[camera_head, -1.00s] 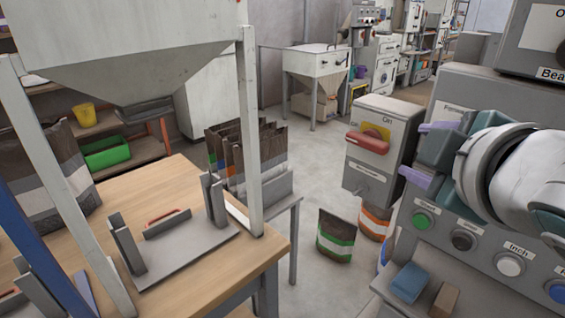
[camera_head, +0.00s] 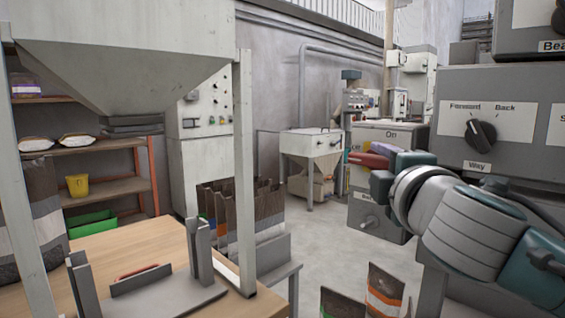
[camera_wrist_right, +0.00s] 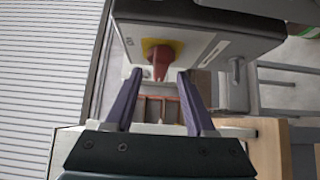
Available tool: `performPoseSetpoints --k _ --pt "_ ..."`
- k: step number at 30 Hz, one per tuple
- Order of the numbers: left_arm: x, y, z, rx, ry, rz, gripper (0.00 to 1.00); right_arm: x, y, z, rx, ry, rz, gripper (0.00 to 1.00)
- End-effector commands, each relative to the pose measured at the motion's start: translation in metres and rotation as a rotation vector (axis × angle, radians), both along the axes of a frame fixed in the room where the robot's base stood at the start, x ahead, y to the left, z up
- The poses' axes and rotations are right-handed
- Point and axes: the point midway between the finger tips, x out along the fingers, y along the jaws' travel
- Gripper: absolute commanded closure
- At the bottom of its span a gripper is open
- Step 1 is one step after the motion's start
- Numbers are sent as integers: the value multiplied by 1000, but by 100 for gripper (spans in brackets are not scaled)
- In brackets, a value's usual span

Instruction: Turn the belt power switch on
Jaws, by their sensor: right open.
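The belt power switch is a grey box (camera_head: 376,212) with an "On" label on its front. Its red handle (camera_head: 368,160) is partly covered by my right gripper in the head view. In the right wrist view the red handle (camera_wrist_right: 160,60) sits on a yellow plate and points toward my gripper. My right gripper (camera_wrist_right: 160,73) is open, its two purple fingers on either side of the handle's line. The fingertips are close to the handle; I cannot tell whether they touch it. My left gripper is not in view.
A grey control panel with a black Forward/Back knob (camera_head: 481,135) stands right of the switch box. A wooden table (camera_head: 150,240) with a metal holder is at left under a hopper (camera_head: 120,60). Bags (camera_head: 385,290) stand on the floor below the box.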

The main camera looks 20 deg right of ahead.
Motion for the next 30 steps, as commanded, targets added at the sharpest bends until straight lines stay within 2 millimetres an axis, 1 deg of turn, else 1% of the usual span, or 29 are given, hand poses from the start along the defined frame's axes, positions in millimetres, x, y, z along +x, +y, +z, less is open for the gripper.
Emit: performPoseSetpoints --k 1,3,6,10,17,30 --pt "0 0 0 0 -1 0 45 8 -4 1 -1 -1 -2 45" --pt "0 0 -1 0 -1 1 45 16 -6 0 0 0 -1 45" --pt "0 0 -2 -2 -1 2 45 23 -10 0 2 -1 -1 45" --pt "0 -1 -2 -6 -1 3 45 28 -11 -1 2 0 0 45" --pt "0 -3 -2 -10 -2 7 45 28 -11 0 2 0 1 45" --pt "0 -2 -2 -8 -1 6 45 28 -11 -1 3 1 0 94"
